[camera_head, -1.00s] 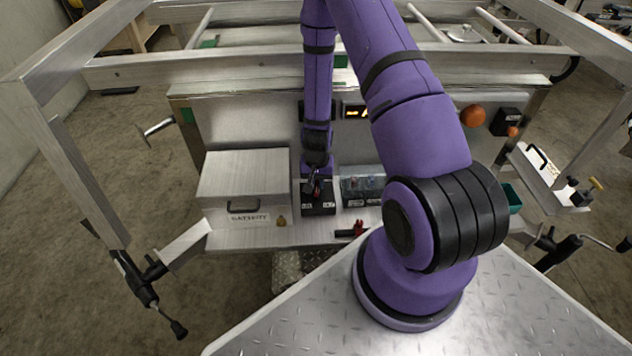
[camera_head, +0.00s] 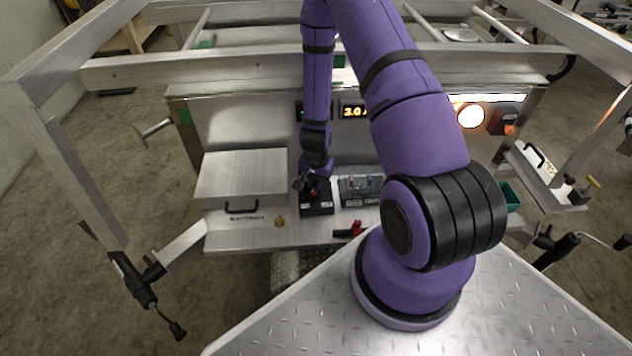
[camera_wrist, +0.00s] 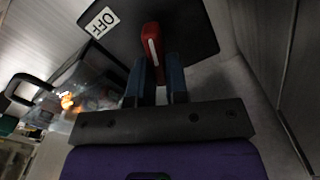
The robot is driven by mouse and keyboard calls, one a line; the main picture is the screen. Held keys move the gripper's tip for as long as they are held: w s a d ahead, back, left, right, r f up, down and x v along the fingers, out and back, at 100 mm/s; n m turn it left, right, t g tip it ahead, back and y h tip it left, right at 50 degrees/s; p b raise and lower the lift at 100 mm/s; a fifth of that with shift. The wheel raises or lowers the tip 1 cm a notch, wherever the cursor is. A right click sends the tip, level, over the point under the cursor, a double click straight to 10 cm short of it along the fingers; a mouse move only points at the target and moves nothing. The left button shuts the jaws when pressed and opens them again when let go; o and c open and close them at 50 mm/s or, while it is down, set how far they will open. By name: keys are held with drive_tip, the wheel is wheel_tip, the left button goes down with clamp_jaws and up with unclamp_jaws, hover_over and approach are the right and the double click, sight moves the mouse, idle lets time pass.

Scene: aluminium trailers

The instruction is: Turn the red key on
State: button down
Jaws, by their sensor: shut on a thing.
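The red key (camera_wrist: 152,38) stands up from a black switch box (camera_wrist: 198,22) in the wrist view. A white OFF label (camera_wrist: 102,22) shows on the box to the left of the key. My gripper (camera_wrist: 155,78) is shut on the red key, one blue finger on each side of it. In the head view, my gripper (camera_head: 309,184) is tilted over the black switch box (camera_head: 317,208), and the key is a small red spot partly hidden by the fingers.
A round lamp (camera_head: 471,116) glows at the right of the panel, and a display (camera_head: 353,111) reads about 3.0, partly covered by my arm. A lidded metal box (camera_head: 242,176) stands left of the switch box. A clear-covered unit (camera_head: 358,188) stands close on the right.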

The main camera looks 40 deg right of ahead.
drive_tip(key=c, duration=1.1)
unclamp_jaws()
drive_tip(key=shift+r, duration=0.15)
wheel_tip(320, 180, up, 11)
drive_tip(key=shift+f, duration=0.2)
